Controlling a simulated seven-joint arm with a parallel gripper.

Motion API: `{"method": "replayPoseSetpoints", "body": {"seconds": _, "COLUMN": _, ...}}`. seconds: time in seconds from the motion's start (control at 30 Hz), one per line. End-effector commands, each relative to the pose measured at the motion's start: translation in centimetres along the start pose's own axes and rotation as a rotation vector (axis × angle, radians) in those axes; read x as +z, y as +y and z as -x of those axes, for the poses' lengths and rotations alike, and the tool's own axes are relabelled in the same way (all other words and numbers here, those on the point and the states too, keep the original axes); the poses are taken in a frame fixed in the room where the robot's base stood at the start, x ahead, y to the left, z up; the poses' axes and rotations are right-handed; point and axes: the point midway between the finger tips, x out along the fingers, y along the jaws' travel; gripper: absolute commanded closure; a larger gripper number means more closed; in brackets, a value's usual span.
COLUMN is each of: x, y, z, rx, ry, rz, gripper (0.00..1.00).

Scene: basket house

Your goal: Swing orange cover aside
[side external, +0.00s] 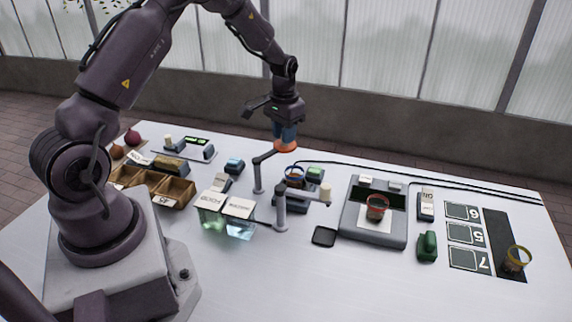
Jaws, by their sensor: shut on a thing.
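The orange cover (286,147) is a small round disc in the middle of the side view. It sits at the end of a dark swing arm (264,157) on a thin upright post (258,179). My gripper (284,134) points straight down with its blue fingers shut on the cover from above. The cover is raised above the table. A container with a blue rim and orange inside (295,176) stands just below and to the right of the cover, which looks off to its side. The fingertips' exact contact is too small to make out.
A second post with a pale-ended arm (281,205) stands in front of the container. Clear bins (211,222) are to the left. A grey station (371,236) holding a red cup (376,207) is to the right. Black cables (430,183) run behind. The front table (330,285) is clear.

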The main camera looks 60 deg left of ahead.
Motion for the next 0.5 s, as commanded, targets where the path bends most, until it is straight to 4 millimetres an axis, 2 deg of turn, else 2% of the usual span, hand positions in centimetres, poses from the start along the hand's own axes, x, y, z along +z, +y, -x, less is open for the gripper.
{"method": "replayPoseSetpoints", "body": {"seconds": 0.23, "x": 0.0, "y": -1.5, "z": 0.0, "rx": -0.001, "ry": 0.001, "rz": 0.001, "gripper": 0.87}}
{"method": "replayPoseSetpoints", "body": {"seconds": 0.5, "x": 0.0, "y": -1.6, "z": 0.0, "rx": -0.001, "ry": 0.002, "rz": -0.001, "gripper": 0.87}}
